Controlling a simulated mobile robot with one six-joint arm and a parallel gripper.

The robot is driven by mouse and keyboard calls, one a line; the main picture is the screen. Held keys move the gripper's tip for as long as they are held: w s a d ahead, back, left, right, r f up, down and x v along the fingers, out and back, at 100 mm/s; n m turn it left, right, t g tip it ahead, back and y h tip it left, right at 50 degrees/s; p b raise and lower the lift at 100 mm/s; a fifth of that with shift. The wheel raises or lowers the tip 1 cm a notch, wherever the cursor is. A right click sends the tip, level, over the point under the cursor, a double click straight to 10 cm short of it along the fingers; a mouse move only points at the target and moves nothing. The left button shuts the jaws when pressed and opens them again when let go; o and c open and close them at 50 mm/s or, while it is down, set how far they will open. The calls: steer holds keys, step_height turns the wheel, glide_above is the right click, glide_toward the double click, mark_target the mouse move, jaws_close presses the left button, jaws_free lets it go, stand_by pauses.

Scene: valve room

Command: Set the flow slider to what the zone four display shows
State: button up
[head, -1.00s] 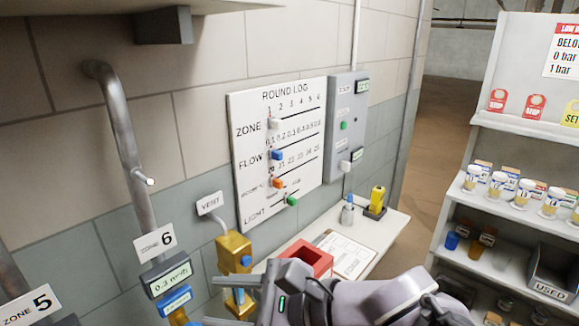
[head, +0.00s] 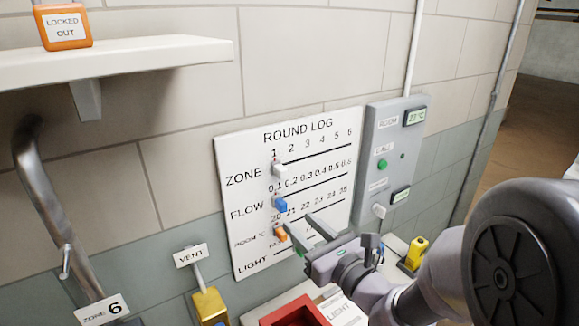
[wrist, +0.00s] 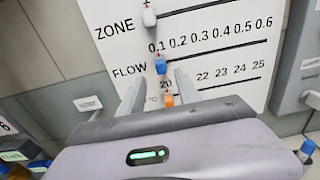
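The white ROUND LOG board (head: 232,150) is on the wall in the head view. Its flow slider, a blue knob (head: 280,204), sits at the left end of the FLOW line, under about 0.1. It also shows in the wrist view (wrist: 160,63). My gripper (head: 298,222) is open and empty, its fingers pointing at the board just below the blue knob. In the wrist view its fingertips (wrist: 159,77) lie either side of and below the blue knob; whether they touch the board I cannot tell. The zone four display is not in view.
A white zone slider (head: 280,170) sits above the blue knob and an orange room-temperature slider (head: 281,234) below it. A grey panel (head: 375,150) is at the right.

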mark_target(285, 208)
steer(key=b+x, duration=0.1)
steer(key=x, duration=0.7)
steer(key=shift+w, duration=0.1)
jaws_close()
stand_by(1.0)
